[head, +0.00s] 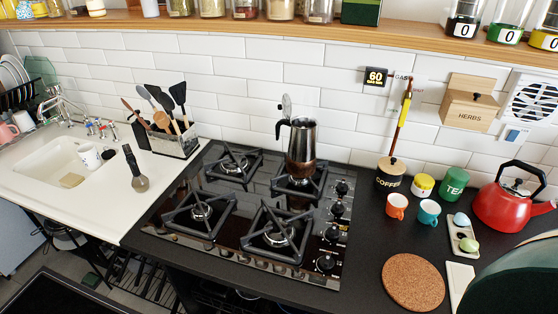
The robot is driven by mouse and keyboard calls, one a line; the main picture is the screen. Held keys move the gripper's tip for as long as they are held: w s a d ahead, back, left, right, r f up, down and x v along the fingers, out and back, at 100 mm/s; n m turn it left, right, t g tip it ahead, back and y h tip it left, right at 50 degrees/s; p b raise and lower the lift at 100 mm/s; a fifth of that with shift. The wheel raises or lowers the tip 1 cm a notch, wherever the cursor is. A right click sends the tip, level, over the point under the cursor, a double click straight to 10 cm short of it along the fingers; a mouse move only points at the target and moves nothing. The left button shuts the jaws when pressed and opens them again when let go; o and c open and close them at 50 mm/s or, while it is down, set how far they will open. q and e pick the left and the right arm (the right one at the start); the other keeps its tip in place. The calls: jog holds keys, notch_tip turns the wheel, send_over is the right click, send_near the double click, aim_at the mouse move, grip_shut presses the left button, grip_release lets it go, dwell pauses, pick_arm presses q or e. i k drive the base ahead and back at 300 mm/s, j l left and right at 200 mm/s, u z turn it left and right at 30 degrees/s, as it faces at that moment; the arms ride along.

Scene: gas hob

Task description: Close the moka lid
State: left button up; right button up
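A metal moka pot (302,140) stands upright on the back right burner grate (318,186) of the black gas hob (228,222) in the head view. Its black handle (280,128) points left. Its lid (287,106) is open and stands up above the handle side of the pot's rim. The inside of the pot is hidden from this angle. Neither of my grippers shows in this view.
A utensil rack (177,142) and the sink (60,160) are to the left. To the right stand a coffee jar (390,174), two cups (397,206), a cork mat (413,282) and a red kettle (510,205). A shelf of jars runs above the tiled wall.

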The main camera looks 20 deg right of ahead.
aim_at(286, 106)
jog(key=i+j+z, duration=0.2)
jog(key=z, duration=0.25)
jog(key=i+j+z, duration=0.1)
jog(key=j+z, duration=0.35)
jog(key=i+j+z, duration=0.1)
jog(key=j+z, duration=0.3)
